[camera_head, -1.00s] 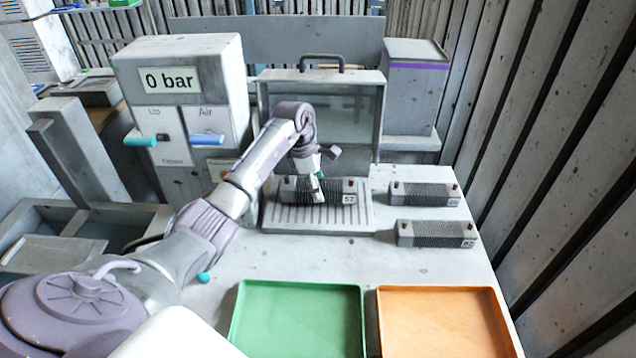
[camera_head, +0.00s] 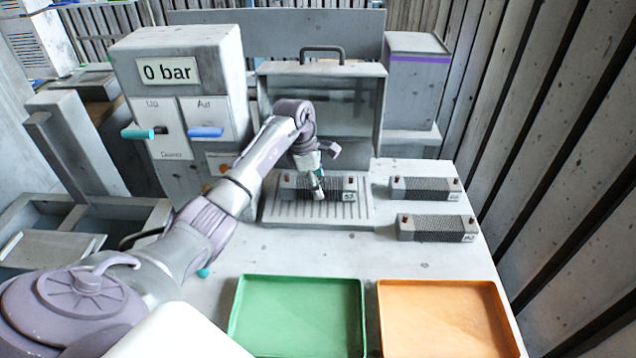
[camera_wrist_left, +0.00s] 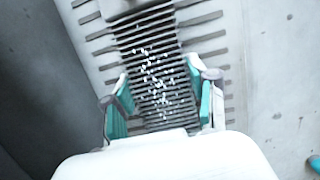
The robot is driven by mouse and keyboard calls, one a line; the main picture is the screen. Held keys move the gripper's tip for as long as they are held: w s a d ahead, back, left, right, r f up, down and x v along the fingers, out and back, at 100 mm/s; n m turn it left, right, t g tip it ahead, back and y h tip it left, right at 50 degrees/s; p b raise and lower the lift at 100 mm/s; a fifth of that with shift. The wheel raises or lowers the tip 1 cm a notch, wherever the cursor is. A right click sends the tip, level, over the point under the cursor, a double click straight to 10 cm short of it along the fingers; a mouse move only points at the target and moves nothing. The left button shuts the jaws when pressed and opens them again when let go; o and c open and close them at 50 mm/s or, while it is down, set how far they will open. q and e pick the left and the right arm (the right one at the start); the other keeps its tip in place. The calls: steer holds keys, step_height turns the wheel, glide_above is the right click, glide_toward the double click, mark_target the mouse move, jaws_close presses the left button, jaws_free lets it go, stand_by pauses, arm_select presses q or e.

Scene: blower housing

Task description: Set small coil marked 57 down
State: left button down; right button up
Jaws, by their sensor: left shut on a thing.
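The small coil marked 57 (camera_head: 334,188) is a grey finned block with copper-coloured stubs at its ends. It sits at the slatted grey rack (camera_head: 318,215) in front of the glass-fronted box; whether it rests fully on the slats I cannot tell. My left gripper (camera_head: 318,190) reaches down over the coil's middle and is shut on it. In the left wrist view the coil's fins (camera_wrist_left: 155,80) run between my teal-padded fingers (camera_wrist_left: 162,105), with rack slats on both sides. My right gripper is not in view.
Two similar coils (camera_head: 425,189) (camera_head: 437,228) lie on the bench to the right. A green tray (camera_head: 300,280) and an orange tray (camera_head: 440,285) stand in front. The glass-fronted box (camera_head: 345,105) is behind the rack. A control cabinet (camera_head: 180,50) reading 0 bar stands at left.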

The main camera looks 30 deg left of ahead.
arm_select(q)
steer(key=shift+f, duration=0.15)
steer(key=shift+c, duration=1.5)
jaws_free()
steer(key=shift+o, duration=0.3)
steer(key=v, duration=0.7)
steer(key=shift+d+r, duration=0.15)
steer(key=shift+r, duration=0.55)
